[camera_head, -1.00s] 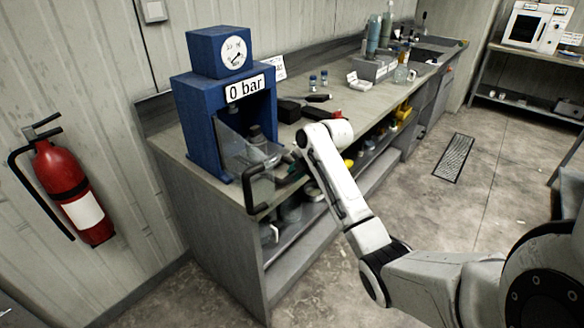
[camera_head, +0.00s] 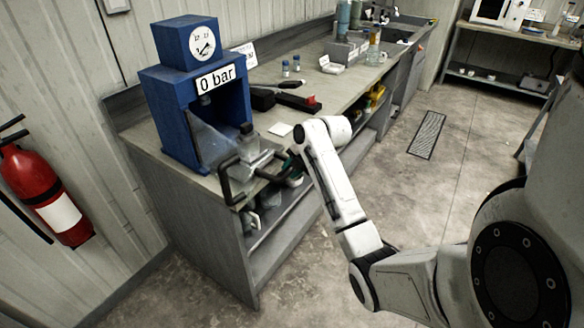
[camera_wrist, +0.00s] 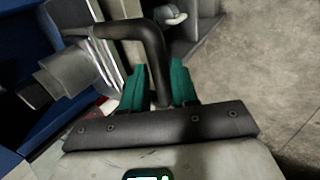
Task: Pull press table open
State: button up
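The blue press (camera_head: 167,112) stands on the bench, with a round gauge on top and a "0 bar" sign. Its press table (camera_head: 226,152) projects out of the front opening, with a metal cylinder-like piece (camera_head: 249,142) on it. A black bent handle (camera_head: 233,190) is at the table's front edge, and it also shows in the wrist view (camera_wrist: 152,40). My gripper (camera_head: 291,163) is beside the table's right side. In the wrist view, its teal fingers (camera_wrist: 160,88) lie on both sides of the handle bar, seemingly touching it.
The grey bench (camera_head: 195,205) has open shelves below with containers. Small vials (camera_head: 290,68), a black tool (camera_head: 285,98) and a white square (camera_head: 279,130) lie on the bench top. A red fire extinguisher (camera_head: 42,190) hangs left.

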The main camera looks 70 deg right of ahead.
jog(key=o, duration=0.3)
jog(key=b+v, duration=0.1)
jog(key=v, duration=0.9)
jog(key=shift+s+r, duration=0.2)
jog(key=shift+r, duration=0.15)
